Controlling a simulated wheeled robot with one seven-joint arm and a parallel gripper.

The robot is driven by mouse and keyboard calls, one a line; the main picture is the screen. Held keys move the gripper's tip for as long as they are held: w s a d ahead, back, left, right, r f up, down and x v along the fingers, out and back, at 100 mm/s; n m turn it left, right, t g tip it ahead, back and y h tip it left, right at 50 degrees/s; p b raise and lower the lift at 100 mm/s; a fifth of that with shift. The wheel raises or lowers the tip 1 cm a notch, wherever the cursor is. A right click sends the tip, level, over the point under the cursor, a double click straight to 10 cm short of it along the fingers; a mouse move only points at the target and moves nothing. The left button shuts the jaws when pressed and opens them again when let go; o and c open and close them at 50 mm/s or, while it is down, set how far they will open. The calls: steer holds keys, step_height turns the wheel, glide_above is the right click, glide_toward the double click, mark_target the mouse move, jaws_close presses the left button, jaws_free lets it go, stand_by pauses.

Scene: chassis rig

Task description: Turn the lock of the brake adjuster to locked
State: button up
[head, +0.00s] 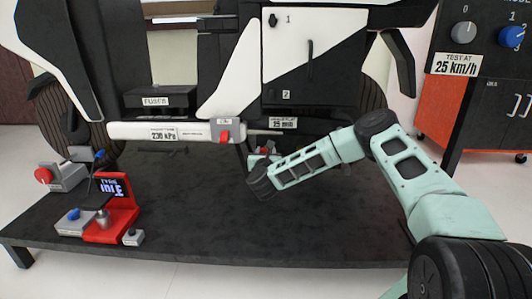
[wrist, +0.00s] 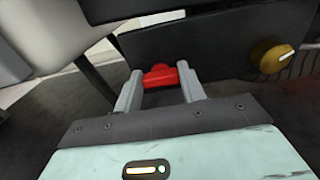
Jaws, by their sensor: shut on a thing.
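My gripper (wrist: 161,88) is shut on a small red piece (wrist: 160,75), which looks like the lock of the brake adjuster. The two grey fingers stand on either side of it, and its lower part is partly hidden. A brass round knob (wrist: 271,56) with a pale pointer line sits to the right on the same dark panel, apart from the fingers. In the head view my gripper (head: 259,161) reaches low under the machine's middle, and a bit of red (head: 266,150) shows at its tip. No lock marking is readable.
A white cylinder (head: 140,131) with a pressure label and a red clip (head: 224,137) lies just left of and above my gripper. A red stand (head: 118,208) with small fixtures is at the left. The dark platform (head: 215,222) in front is bare.

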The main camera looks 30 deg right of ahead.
steer(key=n+p, duration=0.1)
steer(key=p, duration=0.1)
steer(key=n+p, duration=0.1)
steer(key=shift+r+n+p, duration=0.25)
steer(key=shift+n+p, duration=0.05)
steer(key=shift+p, duration=0.1)
steer(key=n+p, duration=0.5)
steer(key=shift+a+f+p, duration=0.1)
steer(key=shift+a+p, duration=0.05)
steer(key=shift+p, duration=0.25)
steer(key=n+p, duration=0.4)
steer(key=n, duration=0.1)
steer(key=shift+f+n, duration=0.15)
steer(key=shift+n, duration=0.25)
steer(key=shift+f+n+p, duration=0.15)
steer(key=shift+n+p, duration=0.55)
steer(key=shift+n, duration=0.4)
steer(key=shift+f+n+p, duration=0.1)
steer(key=shift+n+p, duration=0.6)
steer(key=shift+n, duration=0.4)
steer(key=o, duration=1)
steer(key=p+v, duration=0.6)
steer(key=v, duration=1.1)
steer(key=shift+s+a, duration=0.15)
